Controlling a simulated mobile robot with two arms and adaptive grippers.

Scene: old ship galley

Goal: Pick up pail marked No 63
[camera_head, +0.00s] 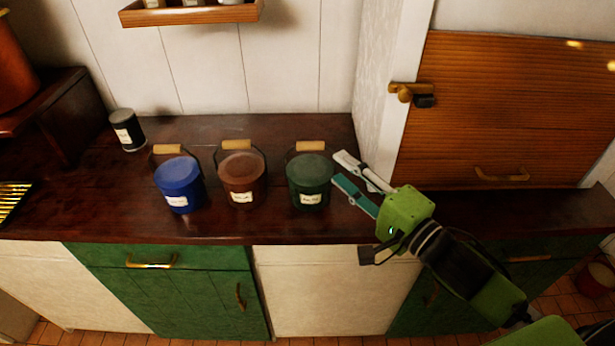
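Three lidded pails with wooden handles stand upright in a row on the dark wooden counter (260,226): a blue pail (179,183), a brown pail (241,180) and a green pail (309,180). Each has a small white label on its front; the writing is too small for me to tell which reads No 63. My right gripper (342,167) comes in from the right, just beside the green pail's right side. Its two fingers are spread apart with nothing between them. My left gripper is not in view.
A dark labelled canister (127,130) stands at the back left. A wooden shelf (190,14) hangs on the wall above. A white post (395,90) and wooden panel (505,110) rise behind my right arm. Green and cream cabinets are below.

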